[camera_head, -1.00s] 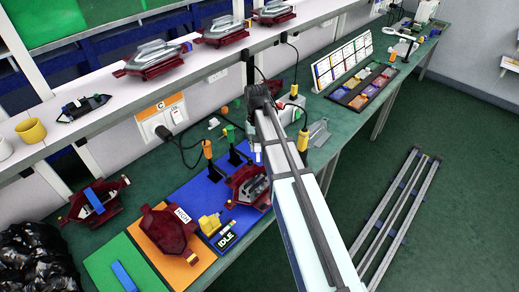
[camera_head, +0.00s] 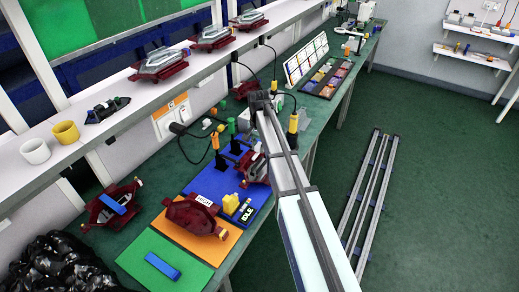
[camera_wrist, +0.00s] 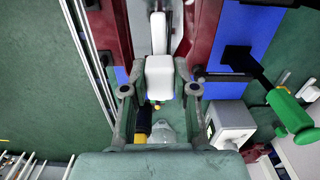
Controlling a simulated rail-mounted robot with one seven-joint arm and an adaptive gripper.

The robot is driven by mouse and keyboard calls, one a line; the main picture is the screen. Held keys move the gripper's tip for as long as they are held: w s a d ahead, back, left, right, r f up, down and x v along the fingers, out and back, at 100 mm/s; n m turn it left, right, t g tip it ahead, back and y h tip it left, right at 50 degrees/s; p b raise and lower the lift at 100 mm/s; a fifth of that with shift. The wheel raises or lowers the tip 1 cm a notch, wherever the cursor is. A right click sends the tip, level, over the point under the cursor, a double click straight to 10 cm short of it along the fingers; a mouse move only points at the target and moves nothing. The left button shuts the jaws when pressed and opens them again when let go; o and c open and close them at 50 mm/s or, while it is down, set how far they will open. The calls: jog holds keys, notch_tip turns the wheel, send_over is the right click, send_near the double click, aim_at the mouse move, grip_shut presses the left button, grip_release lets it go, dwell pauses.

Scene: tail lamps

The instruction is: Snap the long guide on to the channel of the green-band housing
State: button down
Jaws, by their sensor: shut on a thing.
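In the wrist view my gripper (camera_wrist: 159,92) is shut on a white, block-ended piece (camera_wrist: 159,72) between its two fingers. Whether this is the long guide I cannot tell. Beyond it lies a dark red housing (camera_wrist: 202,30) with a pale channel-like strip up its middle. In the head view a dark red housing (camera_head: 252,168) sits on the blue mat (camera_head: 205,178), partly behind my arm. No green band shows clearly on it. My gripper is hidden in the head view. Contact between piece and housing is unclear.
A dark red housing marked HIGH (camera_head: 192,215) lies on the orange mat (camera_head: 218,242). A blue bar (camera_head: 162,266) lies on the green mat (camera_head: 140,258). A housing with a blue band (camera_head: 112,207) stands left. Tools on stands, including an orange-handled one (camera_head: 215,141), stand close by.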

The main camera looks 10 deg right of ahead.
jog(key=shift+w+d+f+m, duration=0.1)
jog(key=shift+w+m, duration=0.2)
jog(key=shift+s+f+b, duration=0.1)
jog(key=shift+f+b, duration=1)
jog(key=shift+f, duration=1.65)
jog(key=shift+f, duration=0.2)
jog(key=shift+f+b, duration=0.4)
jog(key=shift+f, duration=0.7)
jog(key=c, duration=0.8)
grip_release()
